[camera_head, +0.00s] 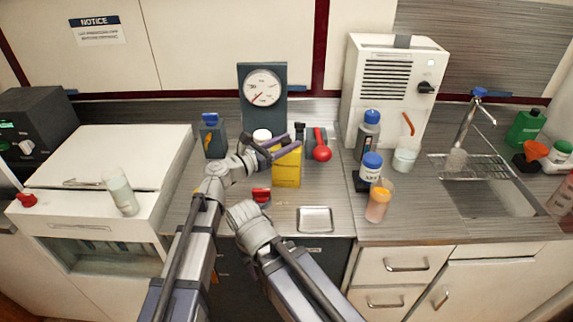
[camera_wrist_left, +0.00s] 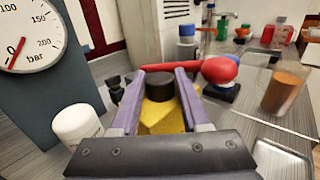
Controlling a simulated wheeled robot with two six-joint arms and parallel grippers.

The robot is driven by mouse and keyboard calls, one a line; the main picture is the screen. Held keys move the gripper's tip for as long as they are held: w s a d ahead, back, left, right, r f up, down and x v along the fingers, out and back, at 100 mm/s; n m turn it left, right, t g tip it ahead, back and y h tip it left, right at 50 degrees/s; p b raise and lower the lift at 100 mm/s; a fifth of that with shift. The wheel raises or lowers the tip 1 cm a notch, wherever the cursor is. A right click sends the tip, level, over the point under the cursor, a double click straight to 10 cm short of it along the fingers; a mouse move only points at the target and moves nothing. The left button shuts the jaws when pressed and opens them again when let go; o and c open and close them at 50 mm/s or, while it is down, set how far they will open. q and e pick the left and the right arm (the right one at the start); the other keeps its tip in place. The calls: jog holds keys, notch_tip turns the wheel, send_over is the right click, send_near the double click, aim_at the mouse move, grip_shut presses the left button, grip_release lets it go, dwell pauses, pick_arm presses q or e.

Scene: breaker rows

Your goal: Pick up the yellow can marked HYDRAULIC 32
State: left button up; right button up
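The yellow can (camera_head: 287,170) stands upright on the counter below the gauge; its marking is not legible. In the left wrist view its yellow top (camera_wrist_left: 163,122) and black cap (camera_wrist_left: 159,86) show between the purple fingers. My left gripper (camera_head: 287,147) is at the can's top, with one finger on each side of the cap. The fingers (camera_wrist_left: 160,80) are apart, and I cannot tell whether they touch the can. They hide part of the can's top in the head view. My right arm shows at the bottom middle, but its gripper is not in view.
A pressure gauge (camera_head: 262,88) stands behind the can. A red-knobbed lever (camera_head: 321,153) is close on its right and a white-lidded container (camera_head: 262,135) on its left. A metal tray (camera_head: 315,219) lies in front. Bottles (camera_head: 370,165) and an orange-filled cup (camera_head: 378,205) stand farther right.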

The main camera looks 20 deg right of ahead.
pick_arm(q)
grip_shut()
dwell(0.9)
